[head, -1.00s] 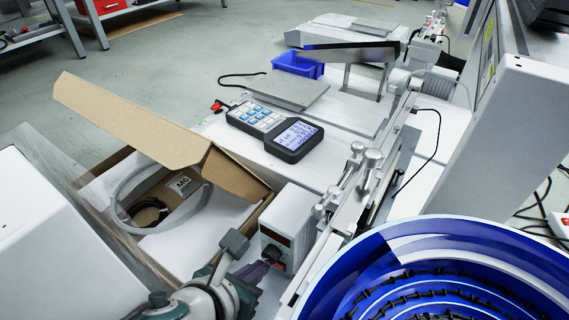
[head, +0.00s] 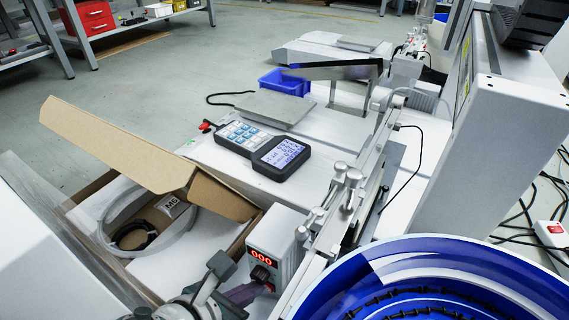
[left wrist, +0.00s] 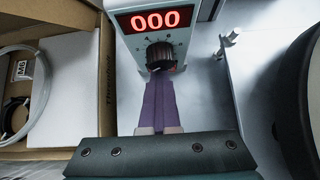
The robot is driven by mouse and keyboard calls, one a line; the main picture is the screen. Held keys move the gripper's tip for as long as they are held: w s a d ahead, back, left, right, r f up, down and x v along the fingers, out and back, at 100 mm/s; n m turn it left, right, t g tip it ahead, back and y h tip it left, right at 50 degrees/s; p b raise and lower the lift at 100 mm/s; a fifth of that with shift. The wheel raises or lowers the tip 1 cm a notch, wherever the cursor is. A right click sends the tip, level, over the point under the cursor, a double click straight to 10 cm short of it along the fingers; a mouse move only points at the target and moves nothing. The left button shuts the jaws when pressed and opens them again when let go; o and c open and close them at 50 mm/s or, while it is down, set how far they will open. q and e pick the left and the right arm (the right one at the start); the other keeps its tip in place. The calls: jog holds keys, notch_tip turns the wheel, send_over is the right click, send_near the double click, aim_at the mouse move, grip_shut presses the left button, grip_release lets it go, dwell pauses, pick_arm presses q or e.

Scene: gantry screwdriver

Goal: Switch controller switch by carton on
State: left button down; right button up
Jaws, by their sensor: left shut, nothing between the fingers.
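The controller (head: 277,240) is a small white box beside the open cardboard carton (head: 225,203). Its display (head: 262,257) glows red and reads 000. Below the display is a black knob (left wrist: 161,57), with a red glow at its lower right; the switch itself is hard to make out. My left gripper (head: 247,291) is in front of the controller's face. In the left wrist view its purple fingers (left wrist: 158,95) are together and empty, tips just below the knob. I cannot tell whether they touch the controller. My right gripper is not in view.
A blue bowl feeder (head: 440,270) with black screws fills the lower right. A metal rail (head: 345,205) runs behind the controller. A handheld meter (head: 262,150) lies on the white table. The carton's raised flap (head: 115,140) stands at the left.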

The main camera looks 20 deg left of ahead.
pick_arm(q)
jog(key=shift+s+d, duration=0.1)
jog(key=shift+d, duration=0.15)
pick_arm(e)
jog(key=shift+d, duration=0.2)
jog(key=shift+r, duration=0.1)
pick_arm(q)
jog(key=shift+s+a+r+p, duration=0.1)
jog(key=shift+s+r+p, duration=0.05)
jog(key=shift+r+p, duration=0.25)
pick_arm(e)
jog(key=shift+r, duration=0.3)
pick_arm(q)
jog(key=p+v, duration=0.6)
jog(key=v, duration=0.3)
jog(key=shift+s, duration=0.2)
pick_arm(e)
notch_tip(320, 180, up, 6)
pick_arm(q)
jog(key=shift+f, duration=0.1)
